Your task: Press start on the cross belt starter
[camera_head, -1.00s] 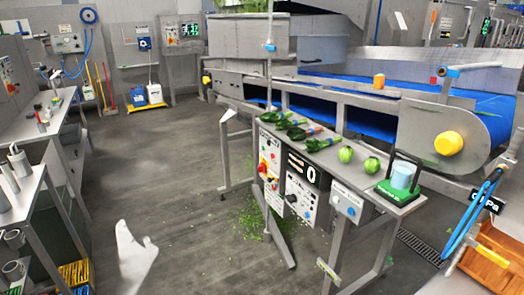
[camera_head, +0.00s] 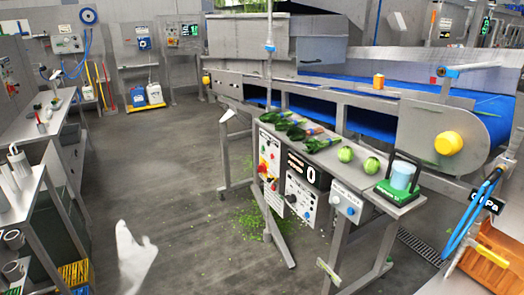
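Several control boxes hang on the front of the steel table; their labels are too small to read, so I cannot tell which is the cross belt starter. A grey box with a blue button (camera_head: 346,205) is at the right. A light panel with knobs and buttons (camera_head: 300,196) sits under a black display (camera_head: 304,170) reading 0. A tall panel with red and yellow controls (camera_head: 268,163) is at the left. No gripper fingers show. A smooth white shape at the lower left seems to be part of my arm, well left of the boxes.
On the steel table (camera_head: 405,207) lie dark leafy bunches (camera_head: 290,128), two round green heads (camera_head: 345,154) and a green scale with a clear container (camera_head: 401,176). A blue conveyor belt (camera_head: 370,123) runs behind. Green scraps litter the floor (camera_head: 165,180), otherwise open at left.

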